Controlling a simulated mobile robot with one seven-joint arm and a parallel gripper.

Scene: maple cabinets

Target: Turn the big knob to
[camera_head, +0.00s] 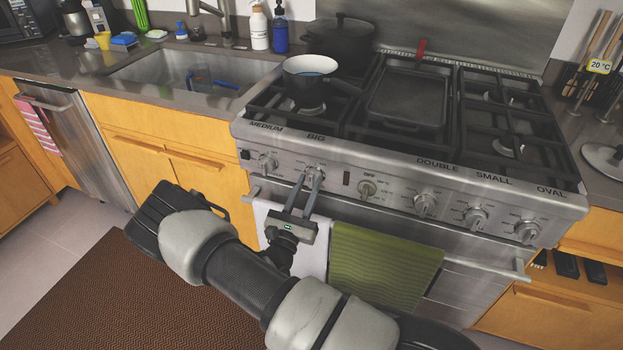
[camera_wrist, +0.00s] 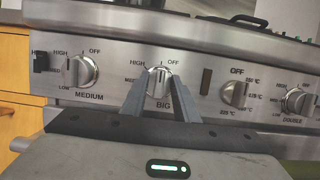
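The big knob (camera_wrist: 158,82) is a round silver knob with a raised ridge, on the stove's front panel, above the word BIG. Its ridge stands about upright, between the OFF and HIGH marks. It also shows in the head view (camera_head: 315,171), partly covered by a finger. My gripper (camera_wrist: 158,92) is in front of the panel, one finger at each side of this knob. The fingers are apart and their tips overlap the knob's edges in the wrist view. I cannot tell whether they touch or press it. My gripper (camera_head: 307,176) reaches up to the panel in the head view.
The medium knob (camera_wrist: 79,71) is to the left, and the oven knob (camera_wrist: 235,94) to the right. The oven handle (camera_head: 480,262) with a green towel (camera_head: 383,265) and a white towel lies below.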

